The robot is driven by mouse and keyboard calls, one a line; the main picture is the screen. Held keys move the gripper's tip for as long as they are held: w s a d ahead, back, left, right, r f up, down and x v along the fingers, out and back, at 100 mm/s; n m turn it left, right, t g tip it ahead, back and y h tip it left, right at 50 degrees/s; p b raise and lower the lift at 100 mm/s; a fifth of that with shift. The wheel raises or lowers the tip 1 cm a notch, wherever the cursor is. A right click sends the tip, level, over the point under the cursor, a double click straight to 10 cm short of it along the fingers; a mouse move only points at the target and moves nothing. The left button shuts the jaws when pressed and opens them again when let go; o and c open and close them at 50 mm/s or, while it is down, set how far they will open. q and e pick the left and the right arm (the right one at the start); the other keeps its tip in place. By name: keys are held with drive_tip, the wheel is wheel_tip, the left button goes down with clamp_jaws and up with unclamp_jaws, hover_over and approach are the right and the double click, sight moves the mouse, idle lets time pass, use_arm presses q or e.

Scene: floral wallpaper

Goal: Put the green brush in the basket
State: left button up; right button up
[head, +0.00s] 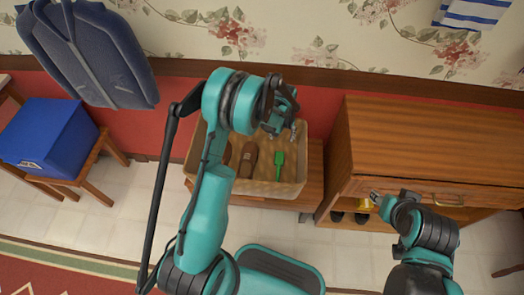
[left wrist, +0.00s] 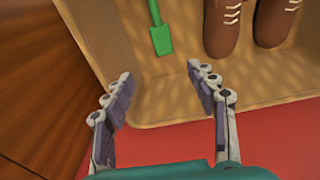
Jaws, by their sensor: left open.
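The green brush (head: 279,163) lies inside the tan basket (head: 272,189), on its right side in the head view. In the left wrist view the brush (left wrist: 160,38) rests on the basket (left wrist: 262,88) floor beside brown shoes. My left gripper (head: 285,118) is over the far part of the basket in the head view. In the left wrist view its two fingers (left wrist: 160,78) are spread with nothing between them, apart from the brush. My right gripper (head: 376,198) is in front of the wooden cabinet; its jaws are too small to judge.
Brown shoes (head: 249,158) lie in the basket, which stands on a low wooden bench (head: 315,160). A wooden cabinet (head: 430,140) is to the right, with dark shoes and a yellow item on its lower shelf. A blue box (head: 45,135) sits on a stool at left.

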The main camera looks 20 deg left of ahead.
use_arm(q)
drive_tip(key=s+r+t, duration=0.1)
drive_tip(key=s+r, duration=0.2)
drive_tip(key=r, duration=0.3)
drive_tip(key=s+r+m+t, duration=0.1)
drive_tip(key=s+r, duration=0.2)
drive_tip(key=r, duration=0.4)
drive_tip(key=s+r+t, duration=0.1)
drive_tip(key=s+r, duration=0.3)
drive_tip(key=r, duration=0.2)
drive_tip(key=s+r+m+t, duration=0.1)
drive_tip(key=s+r, duration=0.1)
drive_tip(key=s, duration=0.6)
drive_tip(key=s+r+t, duration=0.2)
drive_tip(key=s+r, duration=0.1)
drive_tip(key=s, duration=0.4)
drive_tip(key=shift+s+m, duration=0.35)
drive_tip(key=shift+m, duration=0.05)
